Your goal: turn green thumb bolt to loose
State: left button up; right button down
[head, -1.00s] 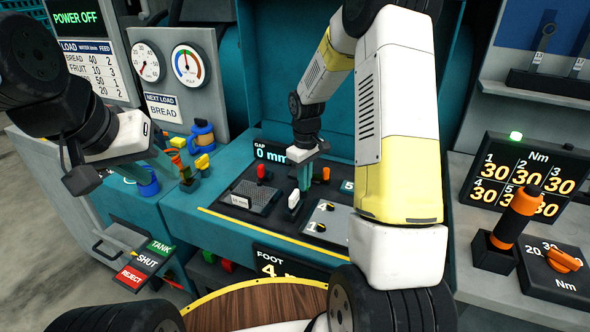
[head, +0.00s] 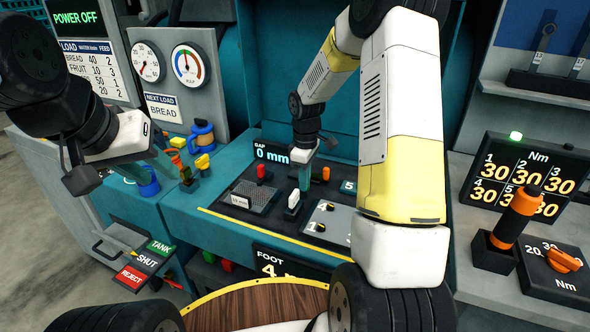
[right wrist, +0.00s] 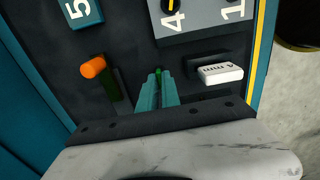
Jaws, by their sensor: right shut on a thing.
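The green thumb bolt (right wrist: 157,72) shows as a small green tip between the fingers of my right gripper (right wrist: 157,82) in the right wrist view. The gripper is shut on it, and the fingers hide most of it. In the head view my right gripper (head: 304,186) points down at the dark panel (head: 277,206), between the white and orange-tipped parts; the bolt is hidden there. My left gripper (head: 165,168) hangs at the left near small coloured knobs; I cannot tell how far its fingers are apart.
A white 4 mm block (right wrist: 220,74) stands right of my right gripper, and an orange-tipped lever (right wrist: 94,68) left of it. A red knob (head: 262,172) stands on the same panel. An orange-and-black tool (head: 515,215) stands at the far right.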

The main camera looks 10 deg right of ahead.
jog(key=shift+w+r, duration=0.1)
jog(key=c, duration=1.6)
grip_release()
jog(key=shift+o, duration=0.2)
notch_tip(320, 180, up, 8)
jog(key=shift+f, duration=0.25)
jog(key=shift+r, duration=0.1)
